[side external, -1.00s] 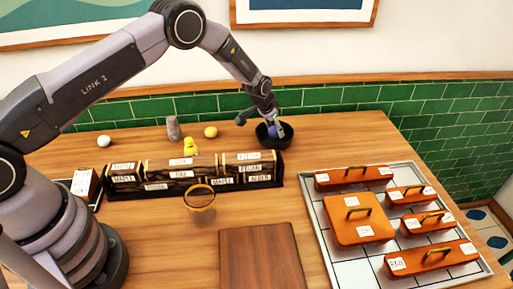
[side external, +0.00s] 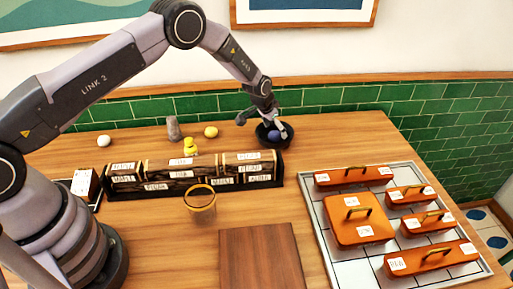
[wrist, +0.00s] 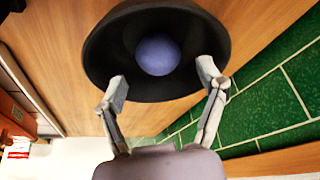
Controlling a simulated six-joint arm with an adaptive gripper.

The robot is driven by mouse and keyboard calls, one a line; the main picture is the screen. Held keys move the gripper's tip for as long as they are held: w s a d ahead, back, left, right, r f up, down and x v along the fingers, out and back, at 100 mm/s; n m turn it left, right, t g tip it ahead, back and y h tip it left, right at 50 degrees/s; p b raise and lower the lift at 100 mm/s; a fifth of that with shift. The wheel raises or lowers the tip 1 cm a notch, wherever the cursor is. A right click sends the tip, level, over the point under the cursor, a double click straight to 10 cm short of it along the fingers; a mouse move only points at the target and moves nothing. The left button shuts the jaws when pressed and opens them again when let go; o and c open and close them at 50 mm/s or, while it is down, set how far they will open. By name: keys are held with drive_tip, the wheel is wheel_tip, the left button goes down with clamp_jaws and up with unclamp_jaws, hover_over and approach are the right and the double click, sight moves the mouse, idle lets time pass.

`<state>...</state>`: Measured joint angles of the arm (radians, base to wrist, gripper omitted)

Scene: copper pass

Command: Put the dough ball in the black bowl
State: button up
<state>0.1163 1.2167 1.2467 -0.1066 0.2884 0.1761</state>
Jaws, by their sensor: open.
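A blue-violet ball (side external: 274,135), which I take to be the dough ball, lies inside the black bowl (side external: 287,139) at the back of the table. In the wrist view the ball (wrist: 158,55) rests near the middle of the bowl (wrist: 100,50), apart from the walls. My gripper (wrist: 162,78) is open, with one finger on each side below the ball in the picture, and neither finger is closed on it. In the side view my gripper (side external: 271,116) is just above the bowl and partly hides it.
A white ball (side external: 104,141), a grey cone-like object (side external: 173,129), a yellow duck (side external: 190,147) and a yellow ball (side external: 211,132) stand left of the bowl. A labelled rack (side external: 193,176) is in front. Orange lidded boxes sit on a tiled tray (side external: 343,262) at right.

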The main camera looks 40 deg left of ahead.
drive_tip(key=shift+r, duration=3.5)
drive_tip(key=shift+r, duration=0.3)
wheel_tip(320, 180, up, 6)
hover_over(275, 132)
drive_tip(key=s, duration=0.2)
drive_tip(key=s+a+r+n, duration=0.1)
drive_tip(key=s+a+r, duration=0.1)
drive_tip(key=s+r, duration=0.75)
drive_tip(key=s+a+r, duration=0.3)
drive_tip(key=s+r, duration=0.4)
drive_tip(key=r, duration=0.6)
drive_tip(key=s+a+r+n+t, duration=0.1)
drive_tip(key=s+a, duration=0.1)
drive_tip(key=s, duration=2.6)
drive_tip(key=shift+a+r+y, duration=0.2)
drive_tip(key=shift+a+y, duration=0.2)
